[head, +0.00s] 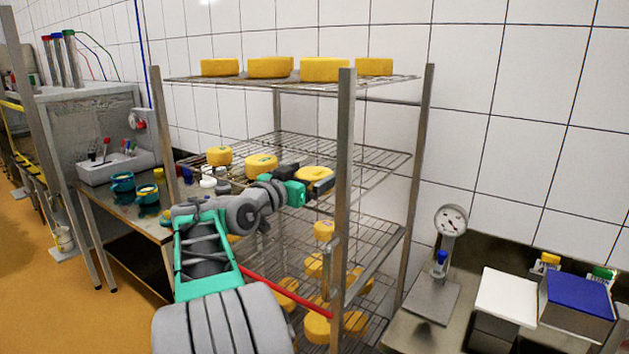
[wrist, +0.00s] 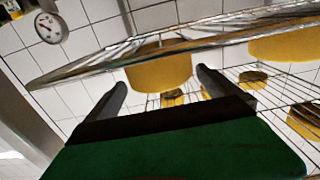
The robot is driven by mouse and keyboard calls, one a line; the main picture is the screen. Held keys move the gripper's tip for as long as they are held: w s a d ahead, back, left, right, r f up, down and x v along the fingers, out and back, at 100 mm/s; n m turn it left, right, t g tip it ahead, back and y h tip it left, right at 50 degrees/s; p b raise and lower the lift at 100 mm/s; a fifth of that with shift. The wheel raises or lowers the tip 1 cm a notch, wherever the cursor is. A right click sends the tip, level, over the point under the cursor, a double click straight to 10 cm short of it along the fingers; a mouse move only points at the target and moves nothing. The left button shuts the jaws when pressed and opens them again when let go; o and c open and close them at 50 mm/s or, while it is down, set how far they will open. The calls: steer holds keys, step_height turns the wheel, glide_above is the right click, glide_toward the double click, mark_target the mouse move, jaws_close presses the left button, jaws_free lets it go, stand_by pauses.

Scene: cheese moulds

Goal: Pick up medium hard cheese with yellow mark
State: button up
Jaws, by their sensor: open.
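My gripper (head: 311,180) reaches from the left to the second shelf of the wire rack, by the yellow cheese (head: 314,172) at that shelf's right end. In the wrist view my gripper (wrist: 161,78) is open, and a yellow cheese (wrist: 160,70) shows between and beyond its two dark fingers, which look apart from it. Two more cheeses lie on this shelf: a middle one (head: 261,166) with a small greenish mark on its side, and a smaller one (head: 219,155) at the left. I cannot make out a yellow mark on any cheese.
The wire rack (head: 347,140) has upright metal posts close to my gripper. Larger cheeses (head: 325,69) stand on its top shelf, and several lie on the lower shelves. A dial scale (head: 450,220) and boxes (head: 577,300) stand on the right counter. Teal pots (head: 147,193) stand at left.

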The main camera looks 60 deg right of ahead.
mark_target(322, 168)
steer(key=d, duration=0.1)
steer(key=d+p, duration=0.1)
steer(key=d, duration=0.3)
steer(key=shift+s+f, duration=0.3)
steer(key=shift+f, duration=0.1)
steer(key=shift+c, duration=0.2)
steer(key=c, duration=1.2)
steer(key=shift+c, duration=0.2)
steer(key=shift+r, duration=0.15)
